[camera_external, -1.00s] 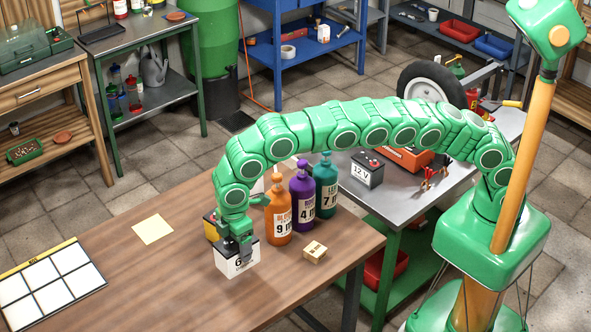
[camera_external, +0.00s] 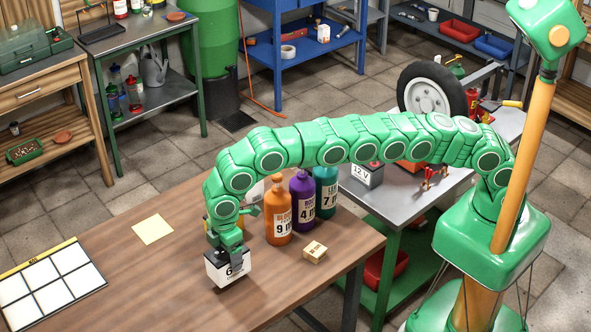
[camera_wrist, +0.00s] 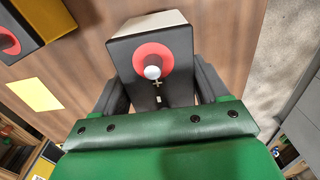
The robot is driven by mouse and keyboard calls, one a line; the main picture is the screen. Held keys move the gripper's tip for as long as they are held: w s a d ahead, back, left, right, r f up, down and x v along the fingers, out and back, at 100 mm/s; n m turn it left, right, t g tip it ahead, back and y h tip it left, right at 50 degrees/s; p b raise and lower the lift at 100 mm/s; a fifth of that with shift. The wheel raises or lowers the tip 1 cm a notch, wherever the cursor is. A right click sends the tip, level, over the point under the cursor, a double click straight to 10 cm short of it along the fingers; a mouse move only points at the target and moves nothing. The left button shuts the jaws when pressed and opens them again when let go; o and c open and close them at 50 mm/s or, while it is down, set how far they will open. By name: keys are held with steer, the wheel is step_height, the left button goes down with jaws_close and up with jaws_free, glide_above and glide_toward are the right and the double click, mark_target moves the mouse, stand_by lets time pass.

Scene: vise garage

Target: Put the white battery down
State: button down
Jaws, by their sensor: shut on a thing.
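The white battery (camera_external: 221,273) has a white body and a black top, and stands roughly upright at the wooden table's (camera_external: 150,290) front part. My gripper (camera_external: 237,262) points down and is shut on its upper part. In the wrist view the battery's black top (camera_wrist: 125,60) with a red-ringed terminal sits between my two fingers (camera_wrist: 160,95). A dark shadow lies under the battery; I cannot tell whether its base touches the table.
A yellow-and-black battery (camera_wrist: 42,22) is close by. A yellow note (camera_external: 152,229) and a white grid board (camera_external: 50,285) lie left. Table between is clear.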

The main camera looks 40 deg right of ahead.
steer(key=shift+w+a+f, duration=0.1)
steer(key=shift+f, duration=1.45)
steer(key=shift+f, duration=0.15)
jaws_free()
steer(key=shift+r, duration=6.05)
